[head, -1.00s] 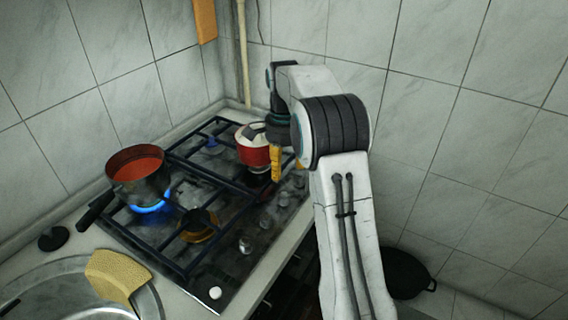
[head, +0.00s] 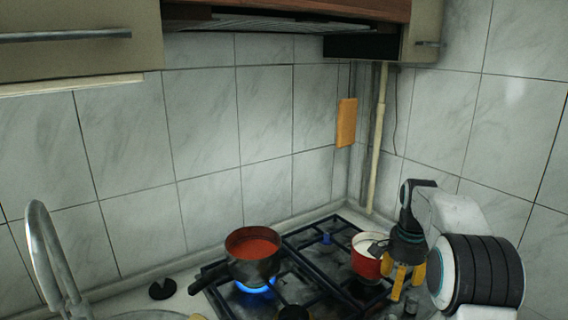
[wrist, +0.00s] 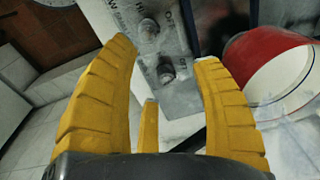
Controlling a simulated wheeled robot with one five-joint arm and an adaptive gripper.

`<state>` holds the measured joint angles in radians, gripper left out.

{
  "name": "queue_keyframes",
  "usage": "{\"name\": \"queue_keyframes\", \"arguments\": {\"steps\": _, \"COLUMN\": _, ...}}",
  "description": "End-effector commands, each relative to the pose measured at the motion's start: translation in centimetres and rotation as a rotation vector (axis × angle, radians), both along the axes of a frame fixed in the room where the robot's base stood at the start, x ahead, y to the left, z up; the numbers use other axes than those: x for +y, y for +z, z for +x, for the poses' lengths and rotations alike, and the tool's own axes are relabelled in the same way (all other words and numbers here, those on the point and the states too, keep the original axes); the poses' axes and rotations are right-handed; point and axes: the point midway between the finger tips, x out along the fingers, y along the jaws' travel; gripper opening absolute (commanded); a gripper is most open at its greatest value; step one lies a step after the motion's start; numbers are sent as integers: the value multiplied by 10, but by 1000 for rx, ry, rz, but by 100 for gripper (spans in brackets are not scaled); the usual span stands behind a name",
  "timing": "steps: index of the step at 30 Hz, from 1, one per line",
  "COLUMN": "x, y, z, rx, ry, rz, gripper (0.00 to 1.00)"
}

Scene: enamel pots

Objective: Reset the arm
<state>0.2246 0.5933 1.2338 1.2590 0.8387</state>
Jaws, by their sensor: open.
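My gripper (head: 405,283) has yellow fingers that point down at the front right of the stove, just right of a red pot (head: 366,262) with a pale inside. In the wrist view the fingers (wrist: 165,75) are spread with nothing between them. The red pot also shows there at the right (wrist: 268,62), apart from the fingers. My arm is bent, with its elbow at the right of the head view.
A dark pan with red contents (head: 253,249) stands over a lit blue flame on the gas stove (head: 330,290). A tap (head: 48,255) is at the left. A range hood (head: 280,22) and cupboards hang above. Stove knobs (wrist: 148,31) lie below my fingers.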

Motion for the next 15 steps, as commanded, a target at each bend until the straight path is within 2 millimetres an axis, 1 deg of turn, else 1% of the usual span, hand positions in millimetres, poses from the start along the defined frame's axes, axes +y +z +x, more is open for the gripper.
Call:
{"name": "queue_keyframes", "arguments": {"steps": 2, "x": -1, "y": -5, "z": 3, "rx": -15, "ry": 118, "rz": -11, "gripper": 59}}
{"name": "queue_keyframes", "arguments": {"steps": 5, "x": 1, "y": -25, "z": -5, "rx": 9, "ry": 275, "rz": -12, "gripper": 59}}
{"name": "queue_keyframes", "arguments": {"steps": 8, "x": 6, "y": -54, "z": -27, "rx": 64, "ry": 433, "rz": 4, "gripper": 59}}
{"name": "queue_keyframes", "arguments": {"steps": 9, "x": 9, "y": -62, "z": -38, "rx": 84, "ry": 487, "rz": 13, "gripper": 59}}
{"name": "queue_keyframes", "arguments": {"steps": 11, "x": 13, "y": -70, "z": -56, "rx": 104, "ry": 566, "rz": 23, "gripper": 59}}
{"name": "queue_keyframes", "arguments": {"steps": 12, "x": 16, "y": -72, "z": -69, "rx": 113, "ry": 615, "rz": 29, "gripper": 59}}
{"name": "queue_keyframes", "arguments": {"steps": 14, "x": 22, "y": -72, "z": -89, "rx": 124, "ry": 684, "rz": 36, "gripper": 59}}
{"name": "queue_keyframes", "arguments": {"steps": 15, "x": 26, "y": -70, "z": -104, "rx": 127, "ry": 728, "rz": 39, "gripper": 59}}
